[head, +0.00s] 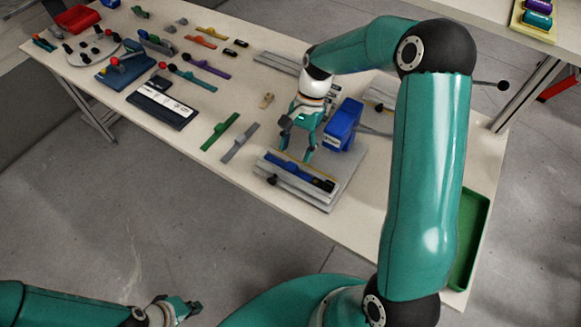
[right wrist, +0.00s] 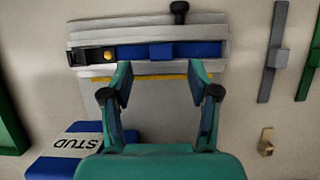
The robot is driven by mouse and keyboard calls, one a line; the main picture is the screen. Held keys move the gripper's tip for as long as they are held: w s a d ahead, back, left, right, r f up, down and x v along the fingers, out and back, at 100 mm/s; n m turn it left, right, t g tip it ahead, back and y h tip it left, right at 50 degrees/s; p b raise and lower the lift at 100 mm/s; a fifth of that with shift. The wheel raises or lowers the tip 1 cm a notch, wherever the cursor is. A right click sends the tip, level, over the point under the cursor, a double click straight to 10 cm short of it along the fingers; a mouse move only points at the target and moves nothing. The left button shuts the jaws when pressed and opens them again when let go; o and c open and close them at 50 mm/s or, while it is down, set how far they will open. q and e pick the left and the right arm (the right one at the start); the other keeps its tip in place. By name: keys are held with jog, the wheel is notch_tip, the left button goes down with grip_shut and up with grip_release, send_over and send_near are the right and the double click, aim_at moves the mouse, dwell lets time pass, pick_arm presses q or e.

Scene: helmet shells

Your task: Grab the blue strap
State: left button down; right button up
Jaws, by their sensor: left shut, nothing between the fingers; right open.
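The blue strap (head: 287,168) lies lengthwise in a grey fixture (head: 335,190) near the table's front edge. In the right wrist view the strap (right wrist: 205,49) runs across the fixture, with a raised blue block at its middle and a dark buckle at its left end. My right gripper (head: 296,151) is open above the fixture, pointing down. In the right wrist view its fingertips (right wrist: 161,78) are on either side of the raised block, nearer the camera, with nothing between them. I cannot tell the height gap. My left gripper (head: 190,309) is shut and empty, away from the table.
A blue STUD box (head: 342,125) stands beside the right gripper; it also shows in the right wrist view (right wrist: 55,165). A black knob (right wrist: 179,10) sticks out of the fixture. Green (head: 220,131) and grey (head: 240,142) straps lie left of it. A green tray (head: 470,240) is at right.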

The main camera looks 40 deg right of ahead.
aim_at(292, 165)
jog(key=p+x, duration=0.1)
jog(key=x, duration=0.4)
grip_shut()
dwell(0.3)
jog(key=shift+r, duration=0.1)
